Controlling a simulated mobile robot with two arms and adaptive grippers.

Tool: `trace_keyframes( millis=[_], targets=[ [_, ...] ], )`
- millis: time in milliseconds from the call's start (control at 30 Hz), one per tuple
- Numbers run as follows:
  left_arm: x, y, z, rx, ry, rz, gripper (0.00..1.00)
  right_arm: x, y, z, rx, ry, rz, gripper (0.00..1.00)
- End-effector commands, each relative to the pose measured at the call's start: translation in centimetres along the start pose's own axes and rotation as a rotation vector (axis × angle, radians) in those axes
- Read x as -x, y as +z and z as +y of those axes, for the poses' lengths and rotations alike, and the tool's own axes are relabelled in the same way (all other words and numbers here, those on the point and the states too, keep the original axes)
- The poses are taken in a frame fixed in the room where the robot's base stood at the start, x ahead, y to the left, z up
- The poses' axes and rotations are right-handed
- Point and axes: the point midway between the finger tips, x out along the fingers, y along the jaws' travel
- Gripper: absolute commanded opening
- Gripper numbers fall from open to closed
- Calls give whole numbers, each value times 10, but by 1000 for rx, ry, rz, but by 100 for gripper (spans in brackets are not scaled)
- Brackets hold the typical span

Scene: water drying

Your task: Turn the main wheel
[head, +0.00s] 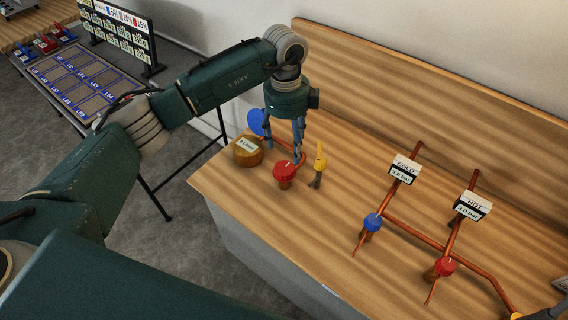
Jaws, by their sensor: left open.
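A red wheel (286,170) sits low on the wooden bench, at the end of a copper pipe; I take it as the main wheel. My left gripper (298,158) points down over it from behind, with its blue fingertips at the wheel's far edge. It is open. Whether the fingertips touch the wheel, I cannot tell. Two smaller wheels, one blue (373,222) and one red (445,266), sit on the cold and hot pipes to the right. My right gripper is not in view.
A yellow-handled tool or valve (319,163) stands just right of the red wheel. COLD (405,169) and HOT (472,205) signs rise over the right-hand pipes. The bench front (240,195) is clear.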

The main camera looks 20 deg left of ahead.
Motion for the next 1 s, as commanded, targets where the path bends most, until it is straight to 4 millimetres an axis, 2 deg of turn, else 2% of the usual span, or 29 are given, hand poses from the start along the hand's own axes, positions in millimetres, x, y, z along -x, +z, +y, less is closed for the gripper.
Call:
trace_keyframes(
  millis=[67,167,600,700,1000],
  targets=[
    [3,13,4,27,18,-39,68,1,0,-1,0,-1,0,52],
    [-2,16,5,36,26,-49,68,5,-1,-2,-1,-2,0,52],
    [-79,17,7,32,25,-44,68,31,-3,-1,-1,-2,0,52],
    [-91,18,7,31,24,-43,68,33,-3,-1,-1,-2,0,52],
    [-103,18,6,29,21,-44,68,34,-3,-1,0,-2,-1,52]
  ],
)
